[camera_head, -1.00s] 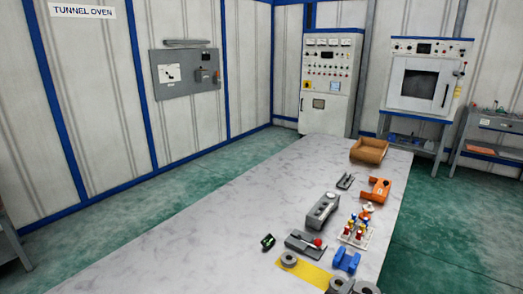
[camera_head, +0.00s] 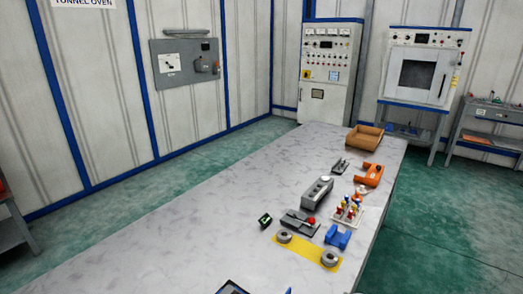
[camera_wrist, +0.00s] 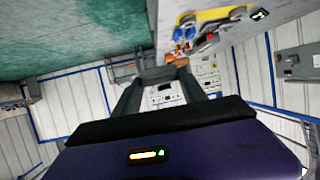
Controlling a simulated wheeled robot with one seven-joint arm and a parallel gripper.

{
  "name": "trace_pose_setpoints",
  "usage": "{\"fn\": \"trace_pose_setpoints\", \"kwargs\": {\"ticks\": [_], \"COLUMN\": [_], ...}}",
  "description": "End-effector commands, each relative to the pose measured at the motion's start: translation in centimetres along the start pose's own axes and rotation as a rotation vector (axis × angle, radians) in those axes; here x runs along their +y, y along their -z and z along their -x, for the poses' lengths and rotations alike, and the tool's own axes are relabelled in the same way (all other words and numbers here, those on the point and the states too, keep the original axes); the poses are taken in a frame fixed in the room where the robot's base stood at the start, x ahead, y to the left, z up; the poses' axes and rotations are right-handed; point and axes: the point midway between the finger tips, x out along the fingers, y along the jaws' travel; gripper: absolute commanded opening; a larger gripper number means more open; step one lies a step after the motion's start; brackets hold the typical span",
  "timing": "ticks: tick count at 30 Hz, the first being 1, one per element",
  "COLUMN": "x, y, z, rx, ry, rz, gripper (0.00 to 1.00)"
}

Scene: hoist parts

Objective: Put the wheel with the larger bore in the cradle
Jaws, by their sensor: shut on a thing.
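In the wrist view my gripper (camera_wrist: 160,80) is shut on a grey piece, seen edge-on between the fingertips, which looks like a wheel (camera_wrist: 158,73). It is held up clear of the table; its bore is not visible. Two grey wheels with holes lie on the yellow mat (camera_head: 302,251): a left wheel (camera_head: 284,237) and a right wheel (camera_head: 330,258). Their bores are too small to compare. A blue notched block (camera_head: 338,236) and an orange notched block (camera_head: 372,175) stand on the table; I cannot tell which is the cradle.
Near the mat are a grey plate with a red knob (camera_head: 301,222), a small dark device (camera_head: 265,220) and a rack of coloured pieces (camera_head: 348,210). A long grey block (camera_head: 317,191) and a brown tray (camera_head: 364,138) stand farther back. The table's left side (camera_head: 190,235) is clear.

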Motion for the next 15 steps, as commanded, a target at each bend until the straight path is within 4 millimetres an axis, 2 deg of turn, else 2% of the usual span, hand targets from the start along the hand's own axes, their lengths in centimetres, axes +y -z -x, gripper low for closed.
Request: {"fn": "trace_pose_setpoints", "kwargs": {"ticks": [1, 15], "x": [0.5, 2.3], "y": [-1.5, -15.4], "z": [-0.2, -1.9], "rx": [-0.006, -0.009], "ry": [0.022, 0.361], "rz": [0.017, 0.154], "gripper": [0.00, 0.00]}}
